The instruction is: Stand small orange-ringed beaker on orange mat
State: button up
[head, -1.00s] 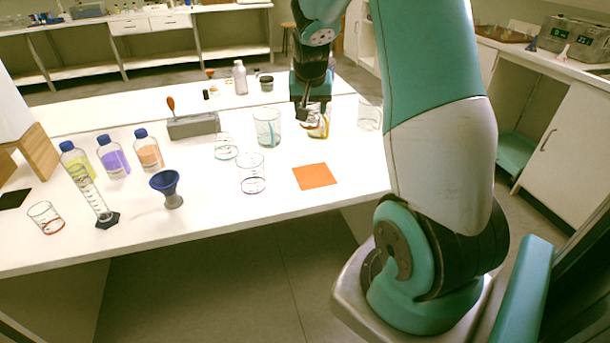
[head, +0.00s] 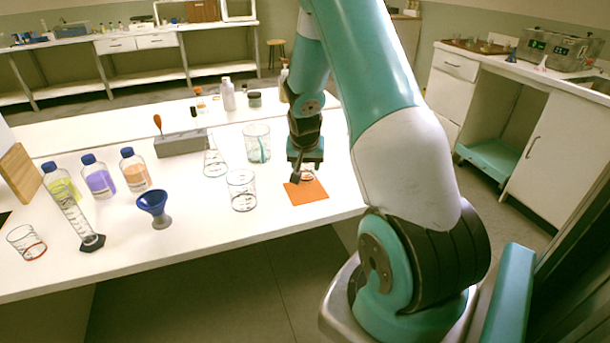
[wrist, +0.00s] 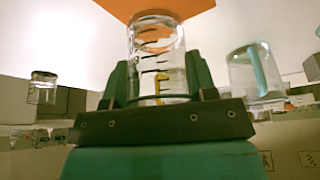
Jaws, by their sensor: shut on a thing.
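My gripper (head: 299,178) is over the back part of the orange mat (head: 308,195). In the wrist view my gripper is shut on a small clear beaker (wrist: 157,62) with dark markings, one finger on each side. The beaker (head: 309,175) is partly hidden by the gripper in the head view. Orange shows in and through its glass, so its ring colour is hard to tell. The mat also shows at the top of the wrist view (wrist: 165,7). I cannot tell whether the beaker's base touches the mat.
A clear beaker (head: 242,190) stands left of the mat, and a taller one with a teal rod (head: 257,143) behind it. A flask (head: 214,163), blue funnel (head: 153,206), measuring cylinder (head: 75,215) and red-ringed beaker (head: 26,242) stand farther left. The mat's front is clear.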

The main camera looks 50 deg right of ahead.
aim_at(305, 175)
jog(key=shift+f, duration=1.95)
jog(key=shift+f, duration=0.1)
jog(key=o, duration=0.9)
